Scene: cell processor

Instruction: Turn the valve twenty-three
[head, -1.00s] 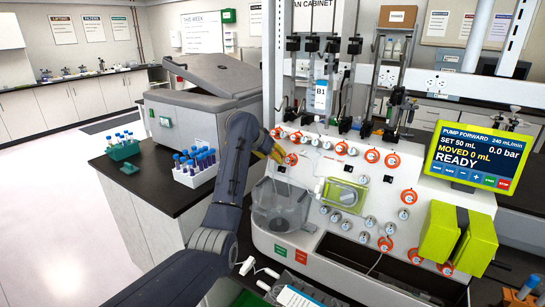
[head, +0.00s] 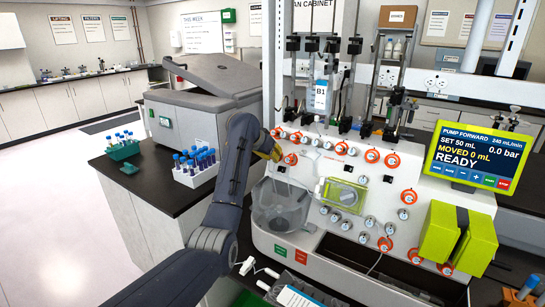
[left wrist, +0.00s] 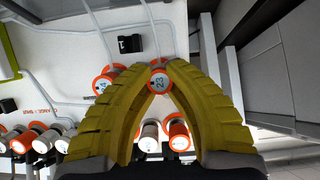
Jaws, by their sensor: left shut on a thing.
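Valve twenty-three (left wrist: 159,80) is a small silver knob with an orange ring, marked 23 in the left wrist view. My left gripper's yellow fingers (left wrist: 159,86) are closed around it, one fingertip on each side. In the head view my left gripper (head: 268,150) is at the upper left of the white machine panel (head: 240,205), and its fingers are seen nearly edge-on, so I cannot make out the held valve there. My right gripper is not in view.
Another orange-ringed valve (left wrist: 107,78) sits right beside the held one. Several more knobs cover the panel, with a clear container (head: 281,205) below. A lime-framed screen (head: 474,157) reads READY. A tube rack (head: 195,176) stands on the dark bench to the left.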

